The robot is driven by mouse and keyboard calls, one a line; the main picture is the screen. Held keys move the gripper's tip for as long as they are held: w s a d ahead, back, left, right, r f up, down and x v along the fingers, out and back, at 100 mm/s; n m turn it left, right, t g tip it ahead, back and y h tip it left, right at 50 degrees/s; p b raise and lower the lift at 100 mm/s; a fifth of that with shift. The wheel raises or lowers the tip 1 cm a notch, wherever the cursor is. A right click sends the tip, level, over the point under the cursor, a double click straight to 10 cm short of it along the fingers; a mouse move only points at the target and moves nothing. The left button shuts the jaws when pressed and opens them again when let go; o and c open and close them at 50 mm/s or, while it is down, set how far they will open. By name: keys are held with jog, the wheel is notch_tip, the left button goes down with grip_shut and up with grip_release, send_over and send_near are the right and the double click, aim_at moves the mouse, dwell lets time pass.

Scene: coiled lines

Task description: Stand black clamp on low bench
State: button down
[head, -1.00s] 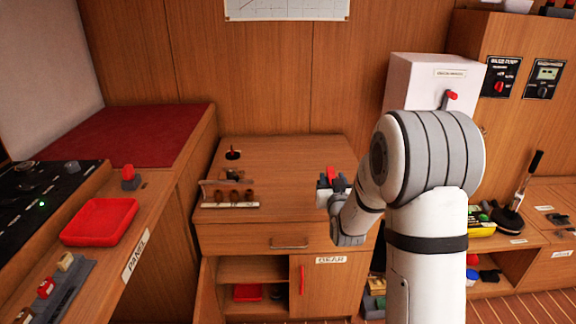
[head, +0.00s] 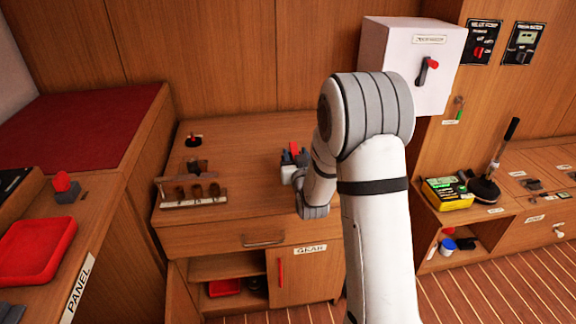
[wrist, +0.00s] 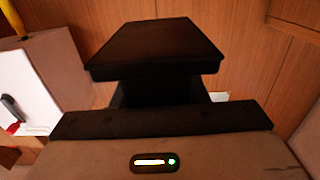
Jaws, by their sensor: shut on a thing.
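My gripper (wrist: 158,95) is shut on a dark, block-like thing, the black clamp (wrist: 155,45), which fills the upper middle of the wrist view. In the head view my gripper (head: 292,160) is held over the right part of the GEAR cabinet top, partly behind my arm. A small red part shows at it, and I cannot tell whether that belongs to the clamp. A low wooden bench (head: 545,208) runs along the right side, with labelled spots and small dark items on top.
The GEAR cabinet (head: 240,135) carries a wooden rack (head: 193,200) with several dark pegs. A yellow box (head: 446,193) and a dark brush with an upright handle (head: 485,188) are on the bench's left part. Striped floor (head: 480,285) is clear at lower right.

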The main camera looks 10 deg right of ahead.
jog(key=shift+d+f+b, duration=0.1)
jog(key=shift+f+b, duration=0.3)
jog(key=shift+f, duration=2.2)
jog(key=shift+f, duration=0.15)
jog(key=c, duration=0.8)
grip_release()
jog(key=shift+s, duration=0.1)
jog(key=shift+c, duration=0.2)
